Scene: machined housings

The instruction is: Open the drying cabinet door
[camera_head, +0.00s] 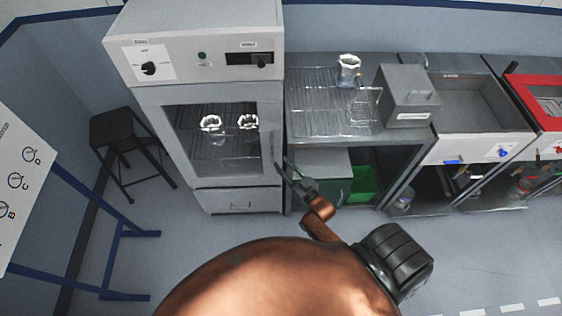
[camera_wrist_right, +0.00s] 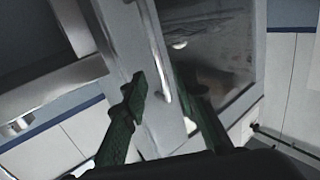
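The drying cabinet (camera_head: 195,45) is a tall grey unit with a control panel on top. Its door has a dark glass window (camera_head: 220,155) and appears closed. A slim vertical handle (camera_head: 271,150) runs along the door's right side. My right gripper (camera_head: 282,168) is at the handle's lower part, with its fingers apart. In the right wrist view, the handle (camera_wrist_right: 160,65) shows as a pale bar lying between the two green fingers of my right gripper (camera_wrist_right: 160,85). I cannot tell whether the fingers touch it. My left gripper is out of view.
Two white housings (camera_head: 210,122) (camera_head: 247,122) stand on a rack behind the glass. A wire rack (camera_head: 315,100) and another housing (camera_head: 348,70) are on the bench at right, with a grey box (camera_head: 408,97). A black stool (camera_head: 125,140) stands left of the cabinet. The floor in front is clear.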

